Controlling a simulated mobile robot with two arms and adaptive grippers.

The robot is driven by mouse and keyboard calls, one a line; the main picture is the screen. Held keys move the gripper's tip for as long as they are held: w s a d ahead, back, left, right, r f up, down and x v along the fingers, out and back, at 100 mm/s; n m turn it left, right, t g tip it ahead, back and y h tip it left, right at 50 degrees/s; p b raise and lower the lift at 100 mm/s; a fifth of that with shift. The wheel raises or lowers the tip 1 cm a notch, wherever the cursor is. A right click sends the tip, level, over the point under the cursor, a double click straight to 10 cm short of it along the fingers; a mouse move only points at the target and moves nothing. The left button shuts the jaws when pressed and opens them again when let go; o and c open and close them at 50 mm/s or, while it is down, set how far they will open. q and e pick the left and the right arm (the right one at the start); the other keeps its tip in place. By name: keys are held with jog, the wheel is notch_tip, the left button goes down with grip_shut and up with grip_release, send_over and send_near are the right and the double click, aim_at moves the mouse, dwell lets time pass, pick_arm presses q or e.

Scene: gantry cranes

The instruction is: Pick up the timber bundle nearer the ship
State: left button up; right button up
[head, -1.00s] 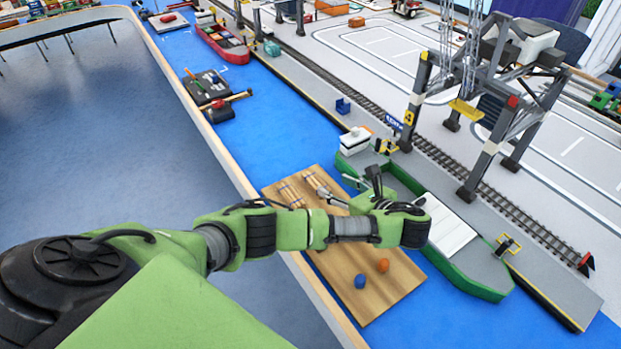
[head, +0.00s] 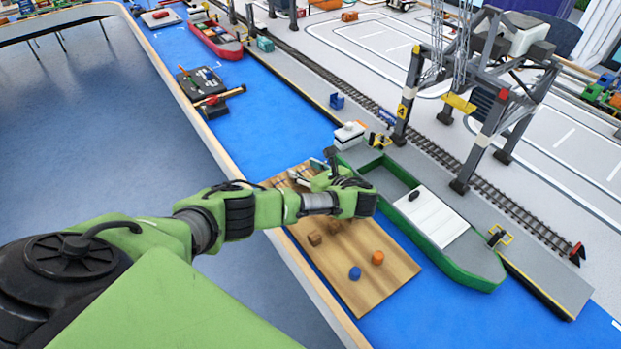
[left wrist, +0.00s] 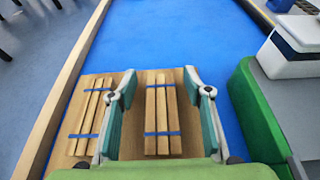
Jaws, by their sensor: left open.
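My left gripper (head: 316,169) is open above the far end of a wooden board (head: 365,283) beside the green ship (head: 475,272). In the left wrist view its fingers (left wrist: 160,92) stand on either side of a timber bundle (left wrist: 162,112) of pale sticks with blue bands, the one nearer the ship (left wrist: 250,110). Nothing is gripped. A second timber bundle (left wrist: 91,112) lies to the left, outside the left finger. In the head view my arm and gripper hide most of the bundles. My right gripper is not in view.
A white block (head: 349,136) stands on the ship's far end. A gantry crane (head: 482,130) stands on the quay. A table rim (head: 222,158) runs along the left.

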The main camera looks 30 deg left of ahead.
aim_at(305, 171)
pick_arm(q)
jog(key=shift+d+r, duration=0.1)
jog(key=shift+c, duration=0.4)
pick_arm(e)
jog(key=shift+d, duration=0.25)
pick_arm(q)
jog(key=c, duration=1.1)
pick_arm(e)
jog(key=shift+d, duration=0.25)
pick_arm(q)
jog(key=shift+r, duration=0.45)
notch_tip(305, 171, up, 3)
jog(key=shift+s+f, duration=0.1)
jog(key=shift+f, duration=0.05)
jog(key=s+d+r+p, duration=0.1)
jog(key=s+r+p, duration=0.2)
jog(key=s, duration=0.1)
jog(key=s+d+r+p, duration=0.2)
jog(key=s+r+p, duration=0.1)
jog(key=s, duration=0.1)
jog(key=s+d+r+p, duration=0.1)
jog(key=s+r+p, duration=0.1)
jog(key=s, duration=0.3)
jog(key=shift+d+r+p, duration=0.25)
jog(key=shift+r+p, duration=0.15)
jog(key=shift+r, duration=0.3)
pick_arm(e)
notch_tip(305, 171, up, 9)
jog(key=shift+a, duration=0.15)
